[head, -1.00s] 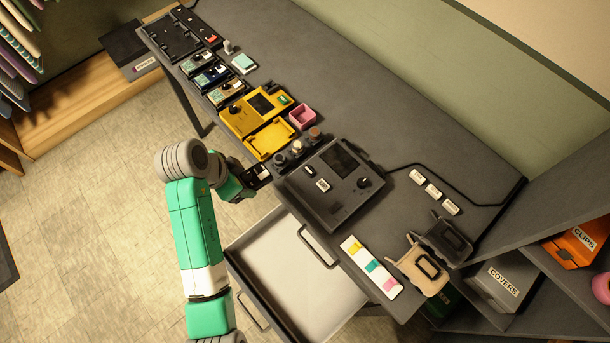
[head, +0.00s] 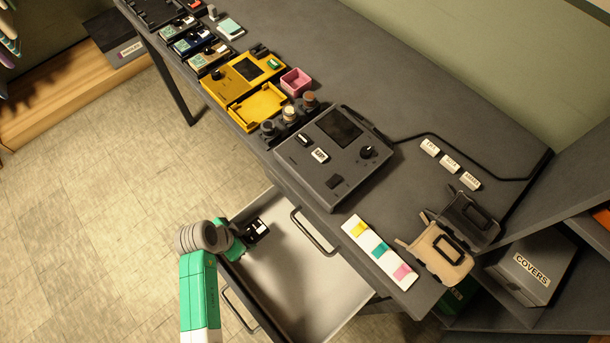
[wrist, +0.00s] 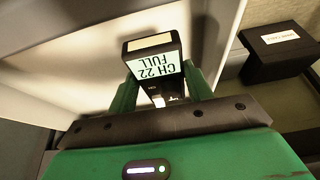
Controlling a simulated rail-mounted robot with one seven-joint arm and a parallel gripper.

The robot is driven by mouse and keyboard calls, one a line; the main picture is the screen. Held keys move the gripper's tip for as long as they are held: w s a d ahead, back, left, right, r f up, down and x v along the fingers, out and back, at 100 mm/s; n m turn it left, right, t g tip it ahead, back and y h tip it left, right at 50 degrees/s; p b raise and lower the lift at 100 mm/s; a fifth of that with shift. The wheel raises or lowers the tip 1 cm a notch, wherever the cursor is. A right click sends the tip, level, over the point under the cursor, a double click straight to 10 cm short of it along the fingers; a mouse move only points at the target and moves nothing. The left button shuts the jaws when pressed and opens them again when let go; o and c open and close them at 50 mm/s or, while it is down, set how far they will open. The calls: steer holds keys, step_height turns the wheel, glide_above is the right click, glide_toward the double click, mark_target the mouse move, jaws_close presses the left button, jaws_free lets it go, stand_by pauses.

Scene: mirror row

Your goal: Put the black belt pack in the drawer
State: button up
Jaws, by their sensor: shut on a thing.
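My gripper (head: 250,234) is shut on the black belt pack (head: 260,229). In the wrist view the belt pack (wrist: 157,62) stands between my green fingertips (wrist: 160,88), its lit screen reading "CH 22 FULL". The drawer (head: 312,283) is pulled out below the bench, with a pale, bare-looking inside and a dark rim. In the head view the gripper and pack are over its left back part. I cannot tell how high the pack is above the drawer floor. The drawer also shows in the wrist view (wrist: 70,70).
The bench front edge and a bar handle (head: 314,231) lie right of the pack. A grey console (head: 338,160), yellow trays (head: 258,107) and several docked packs (head: 207,56) stand on the bench. The floor left of the drawer is clear.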

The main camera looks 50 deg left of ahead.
glide_toward(302, 257)
steer(key=shift+w+a+f, duration=0.2)
steer(key=shift+w+f, duration=0.25)
steer(key=shift+f, duration=0.05)
steer(key=shift+w+a+f, duration=0.2)
steer(key=shift+w+f, duration=0.25)
steer(key=shift+w+d+f+b, duration=0.1)
steer(key=shift+w+d+b, duration=0.25)
steer(key=shift+d, duration=0.1)
step_height(302, 257, down, 3)
steer(key=shift+f+b, duration=0.2)
steer(key=shift+b, duration=0.4)
steer(key=shift+f, duration=0.15)
steer(key=o, duration=1.1)
steer(key=shift+c, duration=0.2)
